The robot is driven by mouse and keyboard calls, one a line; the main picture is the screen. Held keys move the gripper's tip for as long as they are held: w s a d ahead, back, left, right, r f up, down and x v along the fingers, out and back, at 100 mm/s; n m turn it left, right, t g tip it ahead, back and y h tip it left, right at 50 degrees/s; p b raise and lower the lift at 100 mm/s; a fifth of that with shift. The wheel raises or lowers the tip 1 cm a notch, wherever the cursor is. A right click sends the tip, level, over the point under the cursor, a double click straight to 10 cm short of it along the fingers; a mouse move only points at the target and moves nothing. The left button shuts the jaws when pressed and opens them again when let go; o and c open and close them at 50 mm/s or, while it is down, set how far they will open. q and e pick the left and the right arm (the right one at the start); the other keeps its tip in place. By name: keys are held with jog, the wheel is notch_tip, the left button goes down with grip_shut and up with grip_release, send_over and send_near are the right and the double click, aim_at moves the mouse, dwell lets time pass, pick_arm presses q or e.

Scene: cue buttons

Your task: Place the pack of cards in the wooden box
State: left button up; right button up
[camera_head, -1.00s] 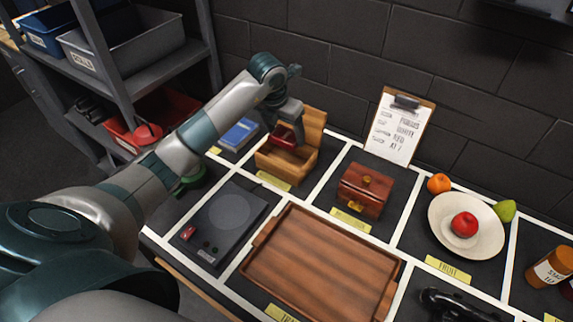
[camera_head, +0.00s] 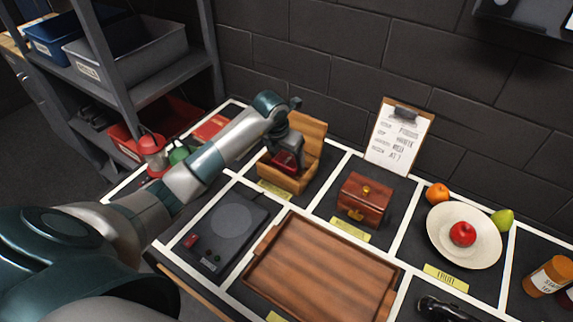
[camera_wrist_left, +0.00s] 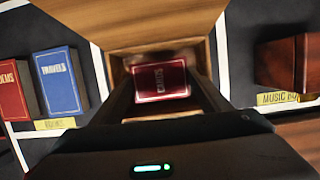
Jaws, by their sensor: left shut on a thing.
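In the head view the red pack (camera_head: 285,163) shows below the fingers, at the opening of the wooden box (camera_head: 283,179). The box is light wood with its lid raised at the back. In the left wrist view the pack lies between my left fingers (camera_wrist_left: 160,88), inside the outline of the box (camera_wrist_left: 150,32). I cannot tell whether it touches the box floor. My right gripper is not in view.
A music box (camera_head: 363,199) stands right of the wooden box. A wooden tray (camera_head: 320,268) and a dark device (camera_head: 226,225) lie in front. Books, one blue (camera_wrist_left: 60,80), lie left of the box. A clipboard (camera_head: 399,135) leans on the wall, and a fruit plate (camera_head: 475,250) is farther right.

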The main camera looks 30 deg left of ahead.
aim_at(286, 163)
pick_arm(q)
jog(key=shift+f+p, duration=0.6)
jog(key=shift+f, duration=1.25)
jog(key=shift+f, duration=0.25)
jog(key=o, duration=0.8)
jog(key=shift+r, duration=0.1)
jog(key=shift+r, duration=0.1)
